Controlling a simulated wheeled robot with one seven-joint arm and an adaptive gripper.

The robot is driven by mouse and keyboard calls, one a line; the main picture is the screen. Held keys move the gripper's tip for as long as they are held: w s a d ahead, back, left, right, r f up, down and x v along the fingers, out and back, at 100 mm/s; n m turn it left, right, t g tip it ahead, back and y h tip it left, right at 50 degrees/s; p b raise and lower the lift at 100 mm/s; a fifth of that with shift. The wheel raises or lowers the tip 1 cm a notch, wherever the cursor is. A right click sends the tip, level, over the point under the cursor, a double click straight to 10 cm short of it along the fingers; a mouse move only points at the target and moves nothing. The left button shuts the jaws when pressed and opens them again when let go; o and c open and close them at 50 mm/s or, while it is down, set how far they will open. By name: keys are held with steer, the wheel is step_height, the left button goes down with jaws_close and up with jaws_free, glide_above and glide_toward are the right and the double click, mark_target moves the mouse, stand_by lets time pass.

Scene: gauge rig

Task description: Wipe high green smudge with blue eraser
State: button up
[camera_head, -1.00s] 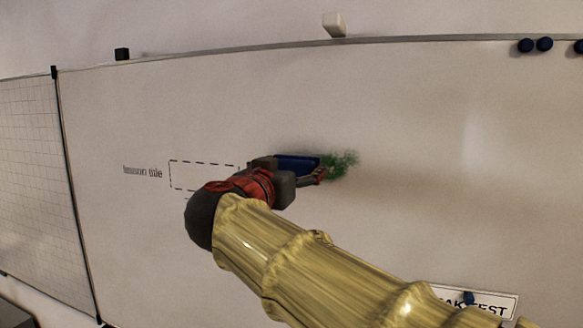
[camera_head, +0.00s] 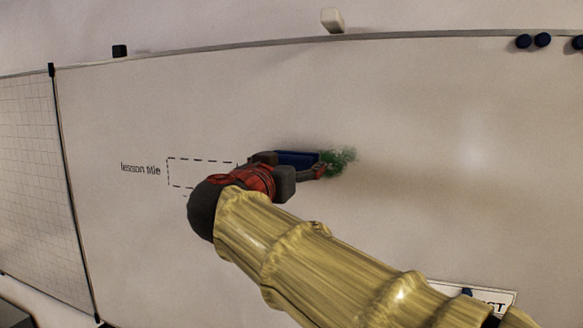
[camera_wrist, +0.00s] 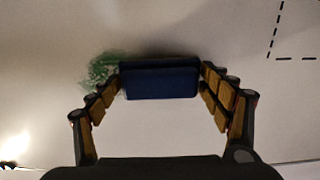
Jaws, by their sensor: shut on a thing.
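The blue eraser (camera_head: 297,159) is held at the whiteboard (camera_head: 420,130), at the left edge of the green smudge (camera_head: 339,161). My gripper (camera_head: 298,172) is shut on the eraser. In the wrist view the eraser (camera_wrist: 160,80) sits between the two fingers, and the green smudge (camera_wrist: 102,72) shows beside it, partly behind the left finger. Part of the smudge may be hidden behind the eraser and gripper. I cannot tell for certain whether the eraser touches the board.
A dashed box (camera_head: 202,172) with the words "lesson title" (camera_head: 140,169) lies left of my gripper. Dark round magnets (camera_head: 542,40) sit at the top right. A paper sign (camera_head: 490,298) is at the lower right, partly behind my arm. A gridded board (camera_head: 35,170) adjoins on the left.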

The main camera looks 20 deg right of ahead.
mark_target(308, 166)
steer(key=shift+w+d, duration=0.3)
steer(key=shift+w, duration=0.1)
steer(key=shift+b, duration=0.35)
steer(key=shift+s+d+f+b, duration=0.2)
steer(key=shift+s+d+b, duration=0.45)
steer(key=shift+b, duration=0.4)
steer(key=shift+s+d+r+b, duration=0.2)
steer(key=shift+s+d+b, duration=0.3)
steer(key=shift+d+b, duration=0.25)
steer(key=shift+s+d+b, duration=0.95)
steer(key=shift+d+b, duration=0.35)
steer(key=shift+d, duration=0.1)
steer(key=shift+s+d+b, duration=1)
steer(key=shift+d+b, duration=0.3)
steer(key=shift+d, duration=0.1)
steer(key=shift+s+d+b, duration=0.95)
steer(key=shift+d+b, duration=0.35)
steer(key=shift+d, duration=0.1)
steer(key=shift+b, duration=0.35)
steer(key=shift+w+a, duration=0.1)
